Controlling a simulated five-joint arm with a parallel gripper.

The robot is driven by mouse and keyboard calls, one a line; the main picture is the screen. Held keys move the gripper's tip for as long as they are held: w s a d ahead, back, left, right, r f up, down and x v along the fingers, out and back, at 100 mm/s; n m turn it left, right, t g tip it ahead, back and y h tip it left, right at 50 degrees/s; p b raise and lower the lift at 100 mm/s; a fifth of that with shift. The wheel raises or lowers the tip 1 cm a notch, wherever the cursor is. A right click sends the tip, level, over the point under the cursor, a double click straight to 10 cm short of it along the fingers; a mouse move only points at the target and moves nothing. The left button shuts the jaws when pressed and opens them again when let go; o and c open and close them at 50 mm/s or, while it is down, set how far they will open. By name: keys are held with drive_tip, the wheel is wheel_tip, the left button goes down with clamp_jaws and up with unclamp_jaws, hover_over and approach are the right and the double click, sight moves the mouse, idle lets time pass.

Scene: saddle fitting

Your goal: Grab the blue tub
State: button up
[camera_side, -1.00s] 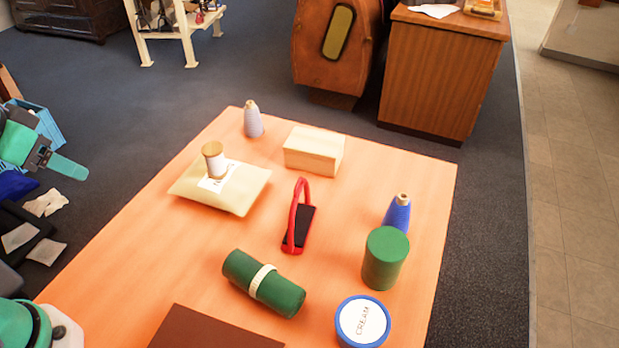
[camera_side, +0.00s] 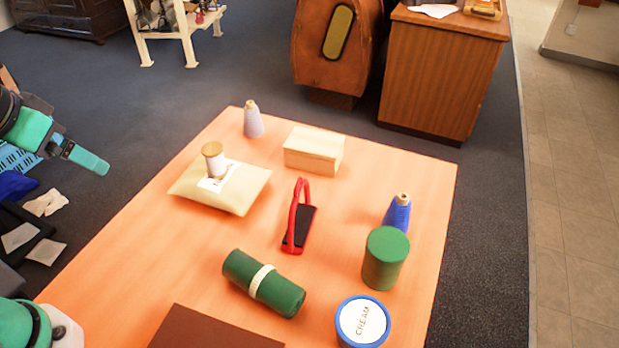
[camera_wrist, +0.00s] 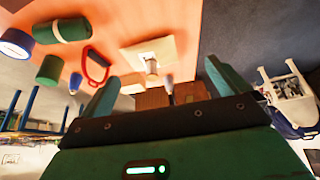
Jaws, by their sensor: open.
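The blue tub (camera_side: 363,322) has a white lid marked "CREAM" and stands at the near right of the orange table in the side view. In the wrist view the tub (camera_wrist: 16,43) is at the upper left. My gripper (camera_side: 105,168) is at the left edge of the side view, off the table's left side and far from the tub. In the wrist view my gripper (camera_wrist: 158,88) shows two teal fingers spread wide with nothing held between them.
Near the tub stand a green cylinder (camera_side: 385,258) and a blue cone spool (camera_side: 397,213). A green roll (camera_side: 263,283), a red-handled tool (camera_side: 299,225), a cream pouch (camera_side: 220,190) with a spool (camera_side: 214,160), a wooden box (camera_side: 314,150) and a brown sheet (camera_side: 215,330) also lie on the table (camera_side: 330,275).

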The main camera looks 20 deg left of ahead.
drive_tip(key=w+d+g+h, duration=0.1)
drive_tip(key=w+d+g, duration=0.1)
drive_tip(key=w+d, duration=0.8)
drive_tip(key=n+g+y, duration=0.1)
drive_tip(key=n+g, duration=0.1)
drive_tip(key=g, duration=0.1)
hover_over(362, 322)
drive_tip(key=f, duration=1.6)
drive_tip(key=shift+w+a+f, duration=0.15)
drive_tip(key=shift+w+f, duration=0.15)
drive_tip(key=shift+f, duration=0.1)
drive_tip(key=shift+s+d+f, duration=0.25)
drive_tip(key=shift+d, duration=0.05)
drive_tip(key=shift+a+f, duration=0.1)
drive_tip(key=shift+f, duration=3.8)
drive_tip(key=c, duration=1.1)
